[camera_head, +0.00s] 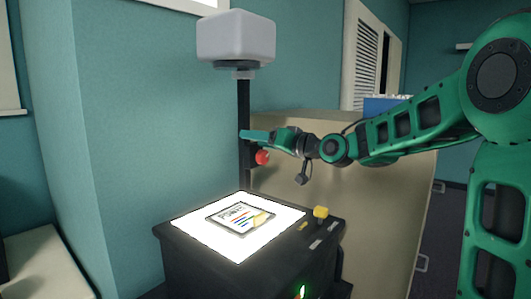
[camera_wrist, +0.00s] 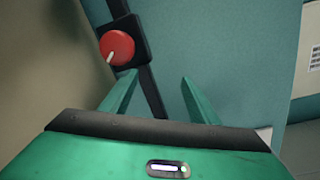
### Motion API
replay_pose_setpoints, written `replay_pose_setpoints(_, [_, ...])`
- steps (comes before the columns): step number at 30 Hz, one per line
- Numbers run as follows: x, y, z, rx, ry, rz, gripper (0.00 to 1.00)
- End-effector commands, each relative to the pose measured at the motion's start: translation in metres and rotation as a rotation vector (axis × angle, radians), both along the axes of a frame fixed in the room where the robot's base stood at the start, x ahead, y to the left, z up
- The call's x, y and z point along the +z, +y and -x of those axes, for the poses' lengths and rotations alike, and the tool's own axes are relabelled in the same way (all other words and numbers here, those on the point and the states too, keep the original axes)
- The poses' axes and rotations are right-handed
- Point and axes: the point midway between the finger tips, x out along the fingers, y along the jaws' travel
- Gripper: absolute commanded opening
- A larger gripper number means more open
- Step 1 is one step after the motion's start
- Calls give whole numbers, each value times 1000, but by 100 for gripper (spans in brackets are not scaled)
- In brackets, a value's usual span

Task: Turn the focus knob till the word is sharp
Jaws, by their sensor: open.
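The overhead projector has a dark box with a lit white stage (camera_head: 190,225), a black post (camera_head: 243,105) and a grey head (camera_head: 236,38). A red focus knob (camera_head: 262,158) sits on a black block on the post. It also shows in the wrist view (camera_wrist: 117,47), with a pale pointer mark toward its lower left. My gripper (camera_head: 248,136) is open and empty, close to the post and just above the knob. In the wrist view its fingertips (camera_wrist: 158,77) are apart, and the knob lies beyond the left fingertip, not between them. No sharp or blurred projected word is visible.
A framed slide (camera_head: 238,218) with small print and coloured lines lies on the stage. A beige panel (camera_head: 380,195) stands behind my arm, and a teal wall (camera_head: 150,120) is left of the post.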

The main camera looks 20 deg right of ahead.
Motion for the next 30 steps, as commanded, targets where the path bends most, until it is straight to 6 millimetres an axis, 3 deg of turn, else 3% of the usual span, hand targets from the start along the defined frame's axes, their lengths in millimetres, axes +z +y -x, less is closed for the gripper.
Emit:
replay_pose_setpoints(6, [24, 35, 21, 5, -3, 3, 55])
replay_pose_setpoints(12, [37, 54, 32, 3, -1, 1, 55])
replay_pose_setpoints(30, [42, 61, 36, 1, 0, 0, 55])
